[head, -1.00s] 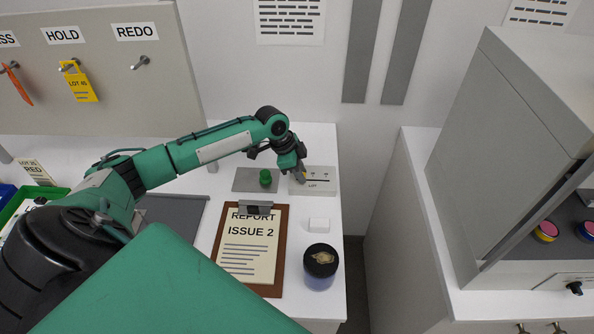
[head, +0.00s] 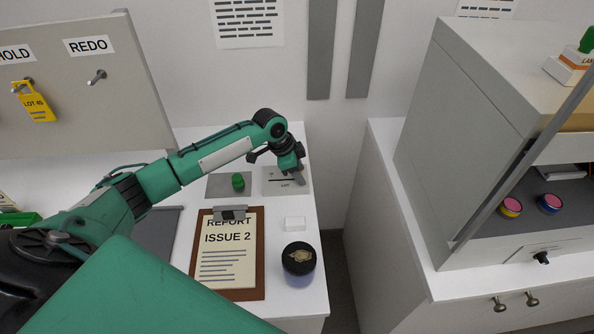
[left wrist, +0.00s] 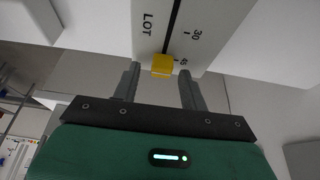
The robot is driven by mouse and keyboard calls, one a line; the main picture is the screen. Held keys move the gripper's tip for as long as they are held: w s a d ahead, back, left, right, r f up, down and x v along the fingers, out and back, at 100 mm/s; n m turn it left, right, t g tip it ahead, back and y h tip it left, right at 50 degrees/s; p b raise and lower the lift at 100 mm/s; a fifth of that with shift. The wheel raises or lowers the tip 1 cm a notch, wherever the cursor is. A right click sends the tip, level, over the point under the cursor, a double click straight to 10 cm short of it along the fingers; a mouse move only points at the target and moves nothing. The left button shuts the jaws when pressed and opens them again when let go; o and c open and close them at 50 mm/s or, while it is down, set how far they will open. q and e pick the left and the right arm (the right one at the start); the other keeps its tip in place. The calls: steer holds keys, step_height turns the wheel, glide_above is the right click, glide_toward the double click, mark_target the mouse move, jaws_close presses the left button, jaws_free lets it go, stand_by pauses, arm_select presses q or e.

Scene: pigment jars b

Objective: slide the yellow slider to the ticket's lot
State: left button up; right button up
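The slider panel (head: 273,187) is a pale block at the back right of the table, with a dark slot and the word LOT. In the left wrist view its yellow slider (left wrist: 162,66) sits in the slot beside the 45 mark, with the 30 mark farther along. My left gripper (left wrist: 159,68) is open, its fingers on either side of the slider with visible gaps. In the head view the left gripper (head: 298,178) covers the panel's right end and hides the slider. A yellow ticket (head: 37,104) reading LOT 45 hangs on a hook under HOLD. My right gripper is out of view.
A green knob (head: 238,181) on a grey plate stands left of the panel. A clipboard (head: 205,279), a white block (head: 295,223) and a dark-lidded jar (head: 298,258) are in front. A grey cabinet (head: 470,110) stands right, across a gap.

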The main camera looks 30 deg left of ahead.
arm_select(q)
steer(key=shift+s+a+r, duration=0.1)
steer(key=shift+a+r, duration=0.1)
steer(key=b+v, duration=0.3)
steer(key=v, duration=1)
steer(key=shift+r, duration=0.25)
steer(key=shift+d, duration=0.15)
